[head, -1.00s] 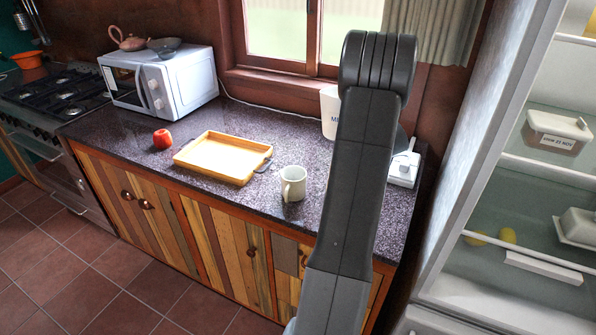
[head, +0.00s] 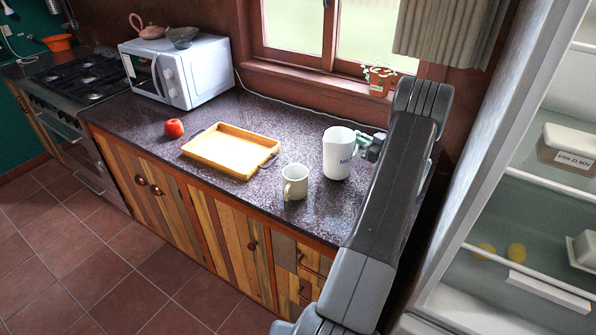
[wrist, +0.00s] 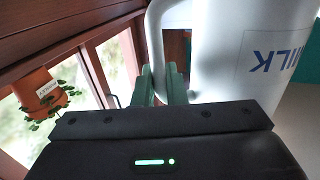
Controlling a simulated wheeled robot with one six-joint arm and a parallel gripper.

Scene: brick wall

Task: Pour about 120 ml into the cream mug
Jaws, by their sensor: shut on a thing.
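The cream mug (head: 295,182) stands upright on the dark speckled counter, right of the wooden tray, its handle towards the front left. A white jug (head: 338,153) with blue lettering is just right of and behind the mug, upright. I cannot tell for sure whether its base is clear of the counter. My gripper (head: 369,146) is at the jug's right side, shut on its handle. In the wrist view the green fingers (wrist: 166,84) close on the handle, and the jug body (wrist: 228,50) shows the letters "ILK" upside down. The inside of the jug is hidden.
A yellow wooden tray (head: 190,148) lies left of the mug, with a red apple (head: 174,128) beyond it. A microwave (head: 193,72) stands at the back left. A potted plant (head: 379,80) sits on the windowsill. An open fridge (head: 540,215) is on the right.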

